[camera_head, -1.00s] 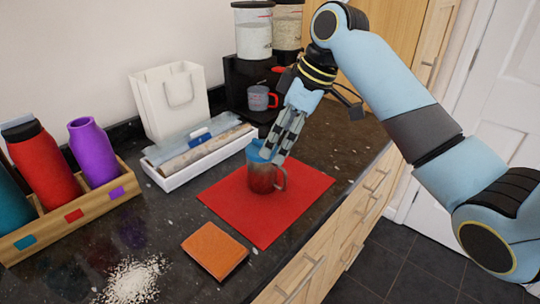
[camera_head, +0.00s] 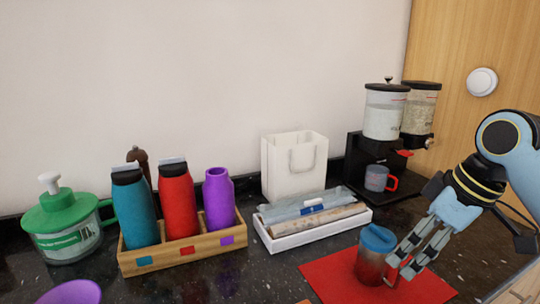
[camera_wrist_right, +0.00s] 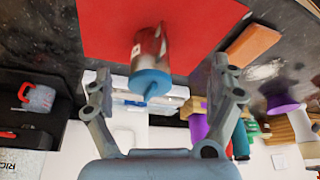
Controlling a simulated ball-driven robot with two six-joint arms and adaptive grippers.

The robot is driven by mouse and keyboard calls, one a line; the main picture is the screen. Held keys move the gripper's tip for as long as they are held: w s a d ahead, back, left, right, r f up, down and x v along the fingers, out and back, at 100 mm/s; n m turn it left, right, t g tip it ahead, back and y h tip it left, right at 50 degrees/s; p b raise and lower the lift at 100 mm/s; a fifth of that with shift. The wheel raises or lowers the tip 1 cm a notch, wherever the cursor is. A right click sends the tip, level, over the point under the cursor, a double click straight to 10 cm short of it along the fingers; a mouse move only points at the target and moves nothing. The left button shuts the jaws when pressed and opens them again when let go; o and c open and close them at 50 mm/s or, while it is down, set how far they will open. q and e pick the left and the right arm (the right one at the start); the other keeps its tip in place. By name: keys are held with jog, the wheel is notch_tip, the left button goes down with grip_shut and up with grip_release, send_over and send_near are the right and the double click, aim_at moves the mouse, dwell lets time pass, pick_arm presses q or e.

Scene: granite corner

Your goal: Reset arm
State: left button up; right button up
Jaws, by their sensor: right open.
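My right gripper (camera_head: 420,249) is open beside a red-and-grey mug with a blue lid (camera_head: 374,256). The mug stands upright on a red mat (camera_head: 328,276), and the gripper partly overlaps its handle side in the head view. In the right wrist view, the open fingers (camera_wrist_right: 164,92) are spread with the mug (camera_wrist_right: 151,62) beyond them and nothing held between them. I cannot tell whether a finger touches the mug. My left gripper is not in view.
A white tray (camera_head: 327,231) with wrapped rolls lies behind the mat. A wooden rack (camera_head: 130,263) holds teal, red and purple bottles. A white bag (camera_head: 270,176), a black dispenser (camera_head: 354,164) with a small cup (camera_head: 376,178), and a green-lidded container (camera_head: 66,213) line the wall.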

jog(key=s+f+m+h, duration=0.2)
jog(key=s+f+m, duration=0.15)
jog(key=s, duration=0.85)
jog(key=s+f+m+h, duration=0.2)
jog(key=s+f+m, duration=0.15)
jog(key=s, duration=0.85)
notch_tip(320, 180, down, 29)
jog(key=d+b, duration=0.2)
jog(key=b, duration=0.3)
jog(key=s+d+f+g+b, duration=0.1)
jog(key=s+f+b, duration=0.5)
jog(key=s+f, duration=1.3)
notch_tip(320, 180, down, 5)
jog(key=shift+s+d+r+m+g, duration=0.2)
jog(key=shift+s+d+m+g, duration=0.2)
jog(key=shift+g, duration=0.2)
